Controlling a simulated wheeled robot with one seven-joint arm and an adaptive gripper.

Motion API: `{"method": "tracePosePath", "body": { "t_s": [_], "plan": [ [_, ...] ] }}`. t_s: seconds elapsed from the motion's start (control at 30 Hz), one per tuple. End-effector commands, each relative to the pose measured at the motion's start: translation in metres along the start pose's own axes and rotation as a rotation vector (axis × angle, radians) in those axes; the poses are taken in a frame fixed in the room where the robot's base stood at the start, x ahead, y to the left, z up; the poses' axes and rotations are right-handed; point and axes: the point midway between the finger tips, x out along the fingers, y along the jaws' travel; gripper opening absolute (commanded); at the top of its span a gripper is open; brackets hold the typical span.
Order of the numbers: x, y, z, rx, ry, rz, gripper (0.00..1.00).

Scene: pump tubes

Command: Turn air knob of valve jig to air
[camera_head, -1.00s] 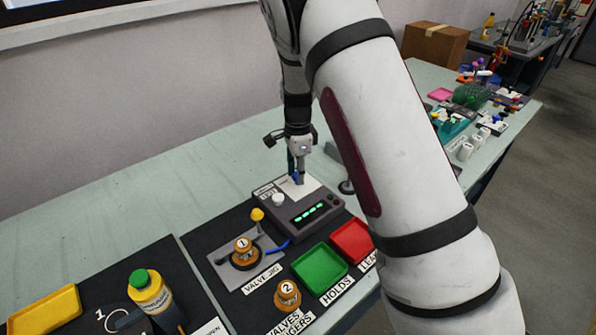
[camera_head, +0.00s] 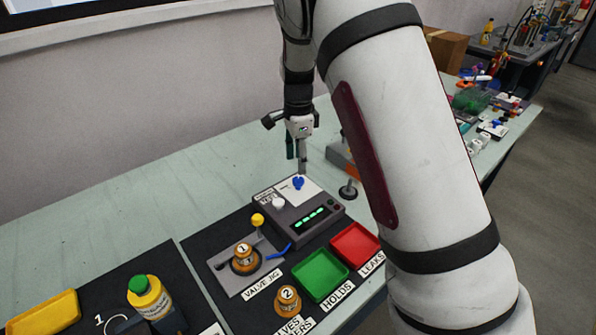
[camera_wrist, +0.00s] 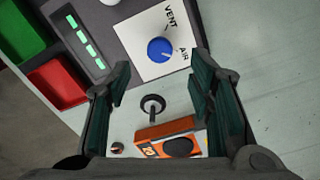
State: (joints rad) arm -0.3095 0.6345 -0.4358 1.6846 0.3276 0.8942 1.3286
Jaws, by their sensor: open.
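The blue air knob (camera_head: 298,183) sits on a white plate on top of the grey box. It also shows in the wrist view (camera_wrist: 160,50), between the printed words VENT and AIR. I cannot tell clearly which word its pointer faces. The valve jig (camera_head: 226,277) holds the orange valve marked 1 (camera_head: 243,254), with a blue tube running towards the grey box (camera_head: 318,232). My gripper (camera_head: 300,165) is above the knob, apart from it. In the wrist view my gripper (camera_wrist: 160,80) is open and empty, its dark green fingers wide apart, with the knob beyond the tips.
A white knob (camera_head: 278,202) and a green display (camera_head: 312,217) are on the same box. A green tray (camera_head: 321,274) and a red tray (camera_head: 355,245) stand in front. An orange device (camera_wrist: 168,138) and a round black-footed part (camera_wrist: 153,106) lie behind the box.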

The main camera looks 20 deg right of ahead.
Motion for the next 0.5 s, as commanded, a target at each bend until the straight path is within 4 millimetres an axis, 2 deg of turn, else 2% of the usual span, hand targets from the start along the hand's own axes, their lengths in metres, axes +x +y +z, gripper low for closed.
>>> {"method": "tracePosePath", "body": {
  "t_s": [0.1, 0.2, 0.33, 0.5],
  "plan": [
    [-0.025, -0.001, 0.001, -0.003, 0.0, -0.005, 0.48],
    [-0.039, -0.001, 0.001, -0.002, -0.001, -0.003, 0.48],
    [-0.051, -0.001, 0.0, -0.002, 0.001, -0.002, 0.48],
    [-0.056, 0.0, 0.0, -0.001, 0.001, 0.001, 0.48]
  ]
}}
